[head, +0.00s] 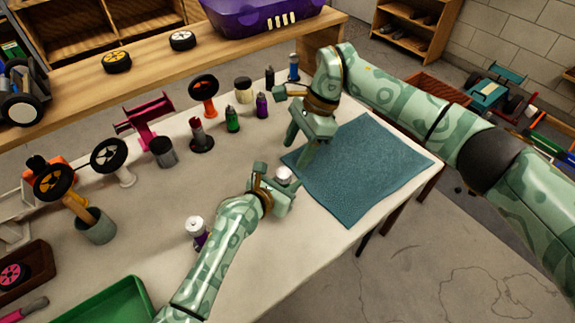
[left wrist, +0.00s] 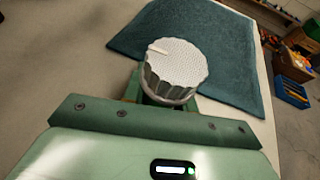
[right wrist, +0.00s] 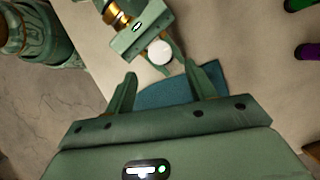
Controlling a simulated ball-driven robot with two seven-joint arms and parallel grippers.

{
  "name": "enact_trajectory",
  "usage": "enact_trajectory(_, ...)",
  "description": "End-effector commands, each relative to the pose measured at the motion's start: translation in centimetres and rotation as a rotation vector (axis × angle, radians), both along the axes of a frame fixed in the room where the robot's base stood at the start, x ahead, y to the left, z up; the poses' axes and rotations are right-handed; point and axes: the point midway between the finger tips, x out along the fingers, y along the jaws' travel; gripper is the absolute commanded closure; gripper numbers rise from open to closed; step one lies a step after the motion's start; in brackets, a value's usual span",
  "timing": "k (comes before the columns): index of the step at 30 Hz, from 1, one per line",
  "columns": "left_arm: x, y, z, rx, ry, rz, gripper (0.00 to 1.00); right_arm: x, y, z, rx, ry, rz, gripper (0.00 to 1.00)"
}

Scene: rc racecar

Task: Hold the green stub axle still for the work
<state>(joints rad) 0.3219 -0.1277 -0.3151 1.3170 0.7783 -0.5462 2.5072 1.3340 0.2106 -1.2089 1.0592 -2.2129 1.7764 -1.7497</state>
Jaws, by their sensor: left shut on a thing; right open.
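My left gripper (head: 273,188) is shut on a ridged, silver-white capped thing (head: 284,174), near the left corner of the blue mat. In the left wrist view its round ridged top (left wrist: 176,66) faces the camera; its lower body is hidden. I cannot make out a green stub axle, nor tell whether it is part of this held thing. My right gripper (head: 300,146) is open and empty over the mat's upper left part. In the right wrist view its two fingers (right wrist: 162,82) are apart, with the white cap (right wrist: 160,52) beyond them.
The blue mat (head: 365,170) is otherwise bare. A white-capped purple bottle (head: 195,230) stands beside my left arm. Small bottles (head: 232,122), wheels on stands (head: 110,155) and a pink part (head: 146,115) line the back. A green tray (head: 110,305) lies at the front left.

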Motion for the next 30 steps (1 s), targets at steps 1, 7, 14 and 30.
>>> enact_trajectory(1,0.0,0.0,0.0,0.000,0.000,0.000,0.97,-0.3,0.5,-1.1,0.003,0.004,0.000,0.45)
enact_trajectory(7,0.0,0.0,0.0,0.001,0.001,0.000,0.97,-0.8,1.8,-4.3,0.001,0.003,0.000,0.45)
enact_trajectory(14,0.0,0.0,0.0,0.001,0.001,0.000,0.97,-0.9,2.2,-5.7,0.001,0.000,0.000,0.45)
enact_trajectory(30,0.0,0.0,0.0,0.001,0.001,0.000,0.97,-0.9,2.2,-5.7,-0.001,-0.001,-0.003,0.90)
